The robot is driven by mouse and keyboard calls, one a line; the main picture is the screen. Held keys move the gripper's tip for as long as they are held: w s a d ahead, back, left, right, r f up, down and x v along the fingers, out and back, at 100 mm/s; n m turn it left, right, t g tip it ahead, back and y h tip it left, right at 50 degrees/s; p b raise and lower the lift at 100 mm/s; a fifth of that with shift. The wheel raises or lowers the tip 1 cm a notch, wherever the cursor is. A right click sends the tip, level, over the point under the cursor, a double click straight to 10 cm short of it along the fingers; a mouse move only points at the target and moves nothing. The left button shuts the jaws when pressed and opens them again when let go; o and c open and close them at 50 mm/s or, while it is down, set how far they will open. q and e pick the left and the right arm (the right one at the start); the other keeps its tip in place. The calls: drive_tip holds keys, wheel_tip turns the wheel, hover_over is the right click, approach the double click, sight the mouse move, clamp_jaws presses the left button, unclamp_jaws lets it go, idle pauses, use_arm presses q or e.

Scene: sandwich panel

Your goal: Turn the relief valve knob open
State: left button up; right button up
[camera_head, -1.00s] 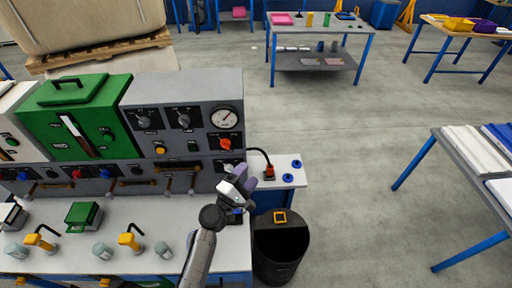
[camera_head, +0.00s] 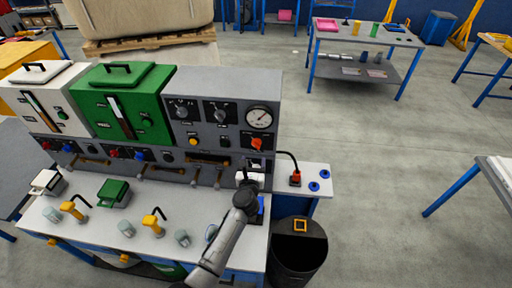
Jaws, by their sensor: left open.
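The grey panel (camera_head: 193,143) stands at the back of the workbench (camera_head: 148,213). An orange-red knob (camera_head: 257,144) sits below the round white gauge (camera_head: 259,117) at the panel's right end. I cannot read its label, so I cannot be sure that it is the relief valve knob. My left gripper (camera_head: 251,174) is open at the panel's lower right, below the orange-red knob and apart from it. Its fingers are small and partly hidden by the wrist. My right gripper is out of view.
A green machine (camera_head: 121,101) and a white one (camera_head: 46,99) adjoin the panel on the left. A red switch with a cable (camera_head: 295,178) stands right of my gripper. A dark bin (camera_head: 297,253) stands at the bench's right end. Open floor lies farther right.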

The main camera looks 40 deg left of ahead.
sight(256, 145)
use_arm(q)
drive_tip(key=b+x, duration=0.1)
drive_tip(key=x, duration=0.7)
drive_tip(key=shift+w+a+b, duration=0.15)
drive_tip(key=shift+b, duration=0.25)
drive_tip(key=c, duration=0.9)
